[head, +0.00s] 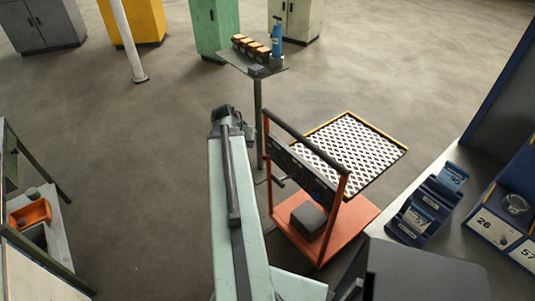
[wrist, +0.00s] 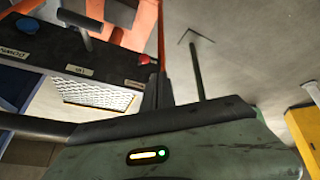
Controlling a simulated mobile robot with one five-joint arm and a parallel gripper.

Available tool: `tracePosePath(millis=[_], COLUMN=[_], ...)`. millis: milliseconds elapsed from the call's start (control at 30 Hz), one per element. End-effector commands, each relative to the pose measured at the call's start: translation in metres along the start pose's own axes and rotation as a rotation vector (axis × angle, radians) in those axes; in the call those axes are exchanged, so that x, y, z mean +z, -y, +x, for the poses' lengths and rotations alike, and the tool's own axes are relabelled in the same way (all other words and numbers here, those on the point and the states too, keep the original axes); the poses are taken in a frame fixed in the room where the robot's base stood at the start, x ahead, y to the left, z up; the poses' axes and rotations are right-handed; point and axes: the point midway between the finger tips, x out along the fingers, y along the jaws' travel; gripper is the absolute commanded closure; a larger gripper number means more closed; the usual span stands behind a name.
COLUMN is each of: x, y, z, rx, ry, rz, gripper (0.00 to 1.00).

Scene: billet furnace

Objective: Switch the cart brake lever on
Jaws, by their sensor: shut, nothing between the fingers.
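The cart (head: 345,222) has an orange base and posts, a black push handle (head: 305,141) and a dark panel (head: 298,168). The dark brake lever (head: 283,181) sticks out from the panel to the left; in the wrist view it seems to be the dark rod (wrist: 78,19) near the pale labels. I cannot tell its setting. My gripper (head: 249,132) is left of the cart, near the far end of the handle. In the wrist view its dark fingers (wrist: 157,88) are together and empty, right of the panel and apart from the lever.
A small table (head: 232,57) with boxes and a blue bottle stands beyond the cart. A patterned panel (head: 350,148) with a yellow edge is right of the cart. A counter with blue holders (head: 425,210) is at right, a shelf (head: 40,255) at left.

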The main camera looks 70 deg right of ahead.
Motion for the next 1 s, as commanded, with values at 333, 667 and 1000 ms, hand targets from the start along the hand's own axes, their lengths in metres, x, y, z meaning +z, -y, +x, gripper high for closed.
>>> tracePosePath(millis=[333, 667, 1000], x=[-0.013, -0.011, -0.011], y=[-0.036, -0.035, -0.036], z=[0.013, 0.033, 0.1], rx=[0.032, 0.032, 0.033], ry=[-0.018, -0.017, -0.017], rz=[0.068, 0.067, 0.067], gripper=[1.0, 1.0, 1.0])
